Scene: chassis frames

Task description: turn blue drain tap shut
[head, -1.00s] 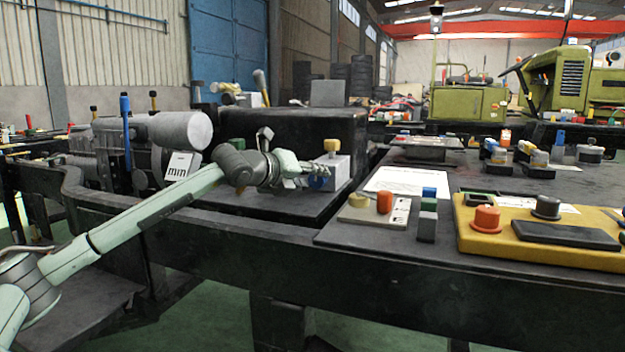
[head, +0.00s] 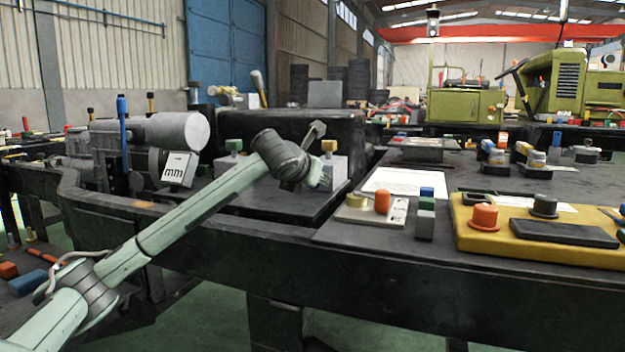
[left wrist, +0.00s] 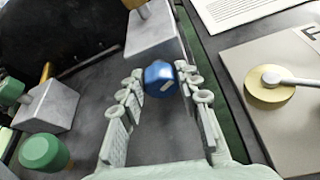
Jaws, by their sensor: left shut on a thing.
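The blue tap (left wrist: 160,78) is a round knob with a pale slanted mark, at the front of a grey block (left wrist: 152,34). In the left wrist view my left gripper (left wrist: 159,84) has one finger on each side of the knob and is shut on it. In the head view my wrist comes down to the grey block (head: 339,170) with a yellow cap (head: 329,146). There my wrist hides most of the fingers and the tap. My right gripper is not in view.
A green knob (left wrist: 45,152) and another grey block (left wrist: 52,105) stand to the left in the wrist view. A pale plate (head: 358,213) with yellow and orange knobs and a yellow panel (head: 480,238) lie to the right.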

